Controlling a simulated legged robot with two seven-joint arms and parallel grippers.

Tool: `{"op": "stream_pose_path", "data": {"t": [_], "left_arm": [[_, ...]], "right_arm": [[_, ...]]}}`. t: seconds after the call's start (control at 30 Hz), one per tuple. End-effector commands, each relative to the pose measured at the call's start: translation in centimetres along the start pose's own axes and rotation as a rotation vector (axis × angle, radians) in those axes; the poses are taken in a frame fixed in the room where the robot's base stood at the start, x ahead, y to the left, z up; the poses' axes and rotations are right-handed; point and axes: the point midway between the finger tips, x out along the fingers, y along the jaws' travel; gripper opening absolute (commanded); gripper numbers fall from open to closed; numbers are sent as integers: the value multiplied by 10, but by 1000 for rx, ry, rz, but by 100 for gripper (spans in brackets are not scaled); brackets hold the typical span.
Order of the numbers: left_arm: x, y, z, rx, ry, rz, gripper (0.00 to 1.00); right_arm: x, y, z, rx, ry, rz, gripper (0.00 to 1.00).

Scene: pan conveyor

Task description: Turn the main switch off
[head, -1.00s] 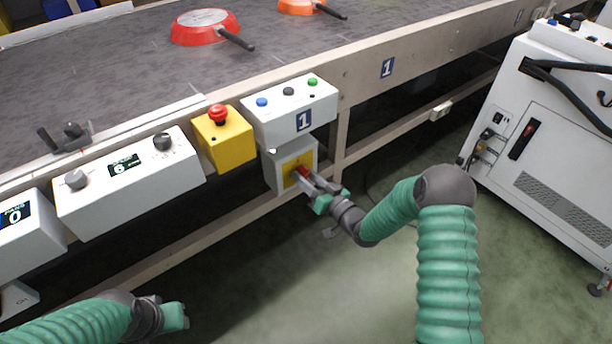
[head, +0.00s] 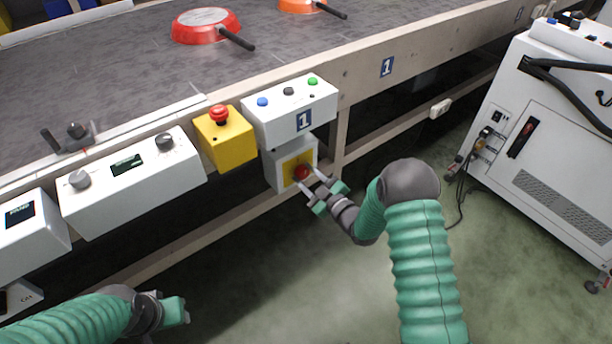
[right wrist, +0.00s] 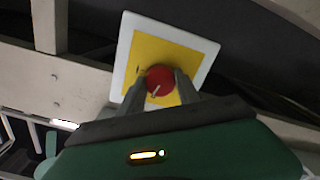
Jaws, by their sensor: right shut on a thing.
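The main switch is a round red knob (head: 302,171) on a yellow plate (head: 289,170), on the front of a grey box (head: 279,158) below the conveyor edge. My right gripper (head: 311,184) is at the knob, with one finger on each side, shut on it. In the right wrist view the red knob (right wrist: 160,79) shows between the two fingers (right wrist: 166,88), with a short pale mark slanting across its face. My left gripper (head: 175,311) is low at the left, away from the switch; its fingers are too unclear to judge.
A yellow box with a red emergency button (head: 218,113) and a white button box (head: 290,108) sit just above the switch. A control panel (head: 130,182) is to the left. A white cabinet (head: 550,140) stands at the right. Pans (head: 205,25) lie on the belt.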

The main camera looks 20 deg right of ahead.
Motion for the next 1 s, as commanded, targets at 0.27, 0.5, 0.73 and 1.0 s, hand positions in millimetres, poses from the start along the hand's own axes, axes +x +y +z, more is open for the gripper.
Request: {"op": "stream_pose_path", "data": {"t": [0.27,0.5,0.73,1.0], "left_arm": [[1,0,0,0,0,0,36],[1,0,0,0,0,0,36],[1,0,0,0,0,0,36],[1,0,0,0,0,0,36]], "right_arm": [[-1,-3,3,-162,-13,-1,0],[-2,-2,4,-228,-15,0,0],[-2,-3,4,-243,-15,-1,0],[-2,-4,4,-241,-15,-2,41]]}}
